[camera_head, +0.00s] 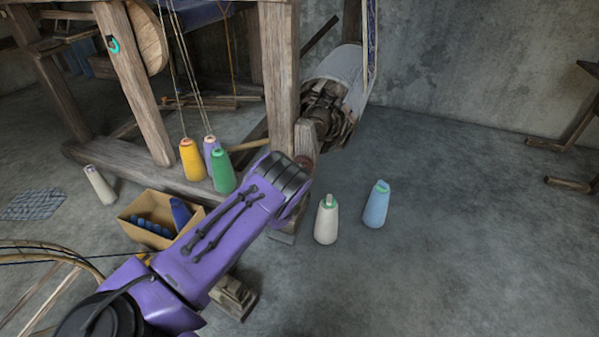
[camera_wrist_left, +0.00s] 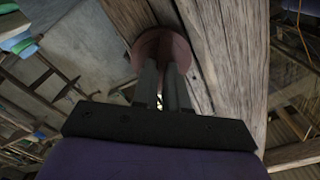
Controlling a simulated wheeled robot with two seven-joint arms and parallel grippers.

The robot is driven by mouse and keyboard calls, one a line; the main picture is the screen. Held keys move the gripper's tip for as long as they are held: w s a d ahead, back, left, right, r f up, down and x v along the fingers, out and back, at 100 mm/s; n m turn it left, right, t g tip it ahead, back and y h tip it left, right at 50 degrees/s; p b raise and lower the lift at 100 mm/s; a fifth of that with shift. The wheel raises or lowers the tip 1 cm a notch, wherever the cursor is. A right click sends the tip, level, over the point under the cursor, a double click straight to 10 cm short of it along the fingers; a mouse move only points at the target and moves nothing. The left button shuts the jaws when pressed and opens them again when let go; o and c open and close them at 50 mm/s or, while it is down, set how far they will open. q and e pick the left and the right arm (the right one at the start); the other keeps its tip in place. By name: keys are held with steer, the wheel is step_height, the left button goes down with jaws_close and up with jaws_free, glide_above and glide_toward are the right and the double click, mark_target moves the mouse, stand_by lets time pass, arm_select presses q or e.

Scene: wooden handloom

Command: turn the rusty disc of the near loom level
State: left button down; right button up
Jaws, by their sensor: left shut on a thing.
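The rusty disc (camera_wrist_left: 158,40) is a reddish-brown round piece on a wooden post (camera_wrist_left: 228,50) of the near loom, seen in the left wrist view. My left gripper (camera_wrist_left: 164,75) has its two dark fingers up against the disc, shut on its middle part, which the fingers hide. In the head view only a small reddish edge of the disc (camera_head: 305,160) shows beyond my purple left arm, which hides the fingers. I cannot tell from these views how level the disc is. My right gripper is in neither view.
The wooden loom frame (camera_head: 282,75) stands at the back. Yellow (camera_head: 191,160) and green (camera_head: 223,172) yarn cones stand left of my arm, beside a cardboard box (camera_head: 150,212). White (camera_head: 326,222) and blue (camera_head: 376,206) cones stand right of it.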

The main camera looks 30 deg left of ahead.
arm_select(q)
steer(key=shift+d+f+m+b, duration=0.15)
steer(key=shift+m+b, duration=0.65)
steer(key=shift+m, duration=1.75)
steer(key=shift+f+m+b, duration=0.2)
steer(key=shift+m+b, duration=0.55)
steer(key=shift+m, duration=1.8)
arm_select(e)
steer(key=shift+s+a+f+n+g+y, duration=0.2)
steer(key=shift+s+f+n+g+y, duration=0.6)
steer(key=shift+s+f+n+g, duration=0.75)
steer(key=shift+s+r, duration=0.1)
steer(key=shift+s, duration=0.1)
arm_select(q)
steer(key=c, duration=1.2)
jaws_free()
steer(key=shift+o, duration=0.2)
